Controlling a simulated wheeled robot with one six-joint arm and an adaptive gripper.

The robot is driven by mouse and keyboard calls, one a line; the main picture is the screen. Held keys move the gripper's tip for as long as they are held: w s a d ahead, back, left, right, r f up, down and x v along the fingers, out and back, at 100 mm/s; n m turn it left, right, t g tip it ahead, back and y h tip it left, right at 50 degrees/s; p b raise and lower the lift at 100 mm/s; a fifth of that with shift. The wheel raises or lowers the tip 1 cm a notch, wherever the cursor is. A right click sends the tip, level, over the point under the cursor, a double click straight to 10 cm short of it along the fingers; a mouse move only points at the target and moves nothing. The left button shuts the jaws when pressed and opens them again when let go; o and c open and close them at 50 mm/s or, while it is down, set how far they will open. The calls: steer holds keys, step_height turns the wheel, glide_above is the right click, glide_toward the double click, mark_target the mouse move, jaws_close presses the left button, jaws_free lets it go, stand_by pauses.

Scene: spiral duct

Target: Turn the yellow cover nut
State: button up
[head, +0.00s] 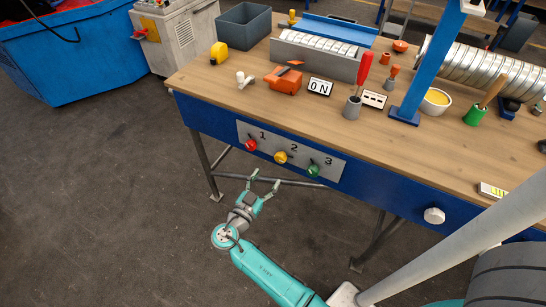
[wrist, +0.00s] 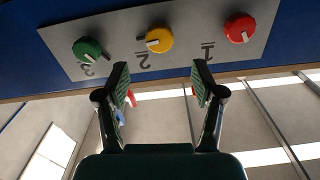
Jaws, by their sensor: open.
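The yellow cover nut (head: 280,157) is the middle one of three round knobs on a grey panel on the table's blue front, under the number 2. In the wrist view the yellow nut (wrist: 158,40) shows upside down, with a pale mark and a dark tab on its left side. My gripper (head: 266,184) is open and empty, a little below and in front of the panel. In the wrist view its two fingertips (wrist: 160,75) are spread apart below the yellow nut, one to each side of it, and not touching it.
A red knob (head: 250,145) under number 1 and a green knob (head: 313,170) under number 3 flank the yellow one on the grey panel (head: 335,166). The wooden tabletop (head: 230,95) juts above, carrying tools. A white knob (head: 434,215) sits further right. Floor space in front is clear.

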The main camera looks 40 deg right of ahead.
mark_target(279, 160)
steer(key=x, duration=1)
steer(key=shift+d+f, duration=0.1)
steer(key=c, duration=1.1)
